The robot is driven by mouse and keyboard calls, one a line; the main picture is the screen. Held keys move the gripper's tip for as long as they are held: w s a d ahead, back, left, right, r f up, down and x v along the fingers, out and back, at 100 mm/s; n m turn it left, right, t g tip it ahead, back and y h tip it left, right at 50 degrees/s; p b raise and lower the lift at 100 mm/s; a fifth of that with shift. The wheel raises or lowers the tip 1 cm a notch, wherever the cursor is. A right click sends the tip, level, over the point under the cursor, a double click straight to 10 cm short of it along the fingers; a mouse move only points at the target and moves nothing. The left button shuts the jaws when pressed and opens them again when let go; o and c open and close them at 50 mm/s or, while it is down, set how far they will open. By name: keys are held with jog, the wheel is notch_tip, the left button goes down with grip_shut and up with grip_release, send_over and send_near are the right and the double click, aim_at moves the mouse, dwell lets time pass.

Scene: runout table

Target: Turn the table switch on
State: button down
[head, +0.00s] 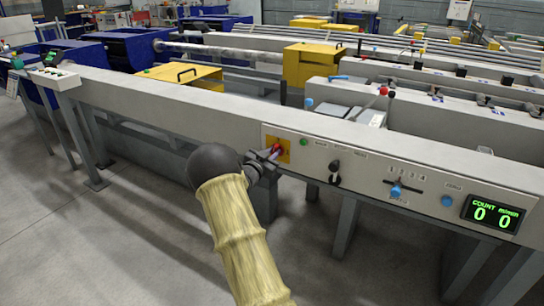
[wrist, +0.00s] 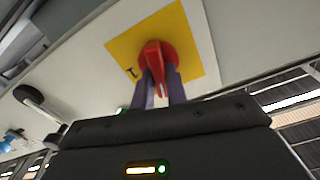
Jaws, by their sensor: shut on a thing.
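The table switch is a red rotary knob (head: 278,148) on a yellow square plate (head: 285,157), at the left end of the table's light control panel. In the wrist view the red knob (wrist: 156,55) sits on the yellow plate (wrist: 190,30), with a small dark mark on the plate beside it. My gripper (head: 268,155) is at the switch; in the wrist view its two grey fingers (wrist: 159,80) are closed on either side of the knob's raised grip. Part of the knob is hidden by the fingers.
Open floor (head: 120,240) lies in front of the table.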

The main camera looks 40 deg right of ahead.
jog(key=shift+s+f+m+b, duration=0.1)
jog(key=shift+f+m+b, duration=0.1)
jog(key=shift+m+b, duration=2.2)
jog(key=shift+s+f+m+b, duration=0.1)
jog(key=shift+f+m+b, duration=0.05)
jog(key=shift+m+b, duration=2.2)
jog(key=shift+s+f+m+b, duration=0.1)
jog(key=shift+f+m+b, duration=0.1)
jog(key=shift+m+b, duration=2.2)
jog(key=shift+m+p, duration=0.45)
jog(key=shift+p, duration=0.05)
jog(key=c, duration=1.4)
grip_release()
jog(key=shift+w, duration=0.1)
jog(key=shift+d+r, duration=0.1)
jog(key=shift+d, duration=0.05)
jog(key=shift+s, duration=0.2)
